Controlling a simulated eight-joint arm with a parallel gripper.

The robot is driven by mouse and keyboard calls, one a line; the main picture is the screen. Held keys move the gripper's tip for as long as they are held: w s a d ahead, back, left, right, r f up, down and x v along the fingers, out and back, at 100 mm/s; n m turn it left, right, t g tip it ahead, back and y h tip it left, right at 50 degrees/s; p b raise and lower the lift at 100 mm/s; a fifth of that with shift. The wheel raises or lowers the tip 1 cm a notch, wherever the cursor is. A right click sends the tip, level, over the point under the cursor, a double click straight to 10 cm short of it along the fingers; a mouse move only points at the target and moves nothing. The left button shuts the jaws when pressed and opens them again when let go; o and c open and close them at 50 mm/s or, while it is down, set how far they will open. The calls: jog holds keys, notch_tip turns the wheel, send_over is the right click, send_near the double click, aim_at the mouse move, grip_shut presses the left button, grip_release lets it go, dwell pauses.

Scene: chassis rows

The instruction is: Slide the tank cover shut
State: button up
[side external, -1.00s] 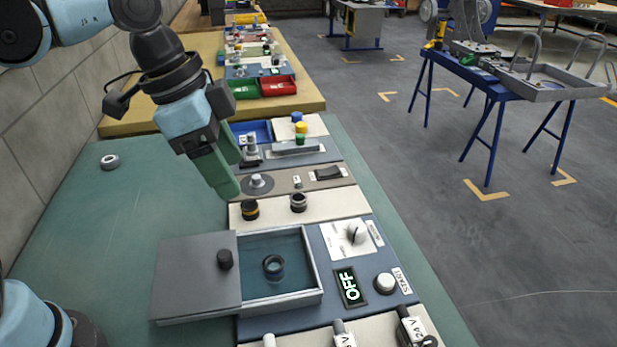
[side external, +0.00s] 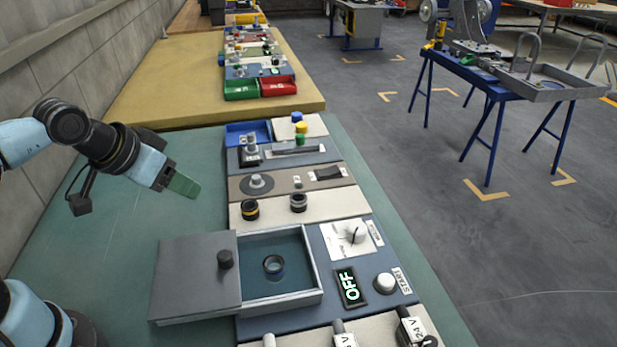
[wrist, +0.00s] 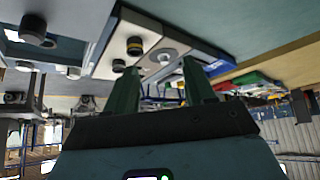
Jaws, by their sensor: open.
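The tank (side external: 300,240) is a grey-walled box set in the panel, with a dark ring-shaped part (side external: 274,264) inside it. Its grey sliding cover (side external: 190,275) sits to the left, leaving the tank open to view. A black knob (side external: 225,259) stands near the cover's right edge.
Two black knobs (side external: 298,202) stand on the cream panel just behind the tank. A lit OFF display (side external: 350,287) and a START button (side external: 385,282) are to its right. The green table (side external: 110,225) left of the panels is mostly clear.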

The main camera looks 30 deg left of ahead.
jog(key=d+r+g, duration=0.3)
jog(key=d, duration=0.3)
jog(key=g, duration=0.4)
send_near(223, 254)
jog(key=shift+f, duration=4.35)
grip_shut()
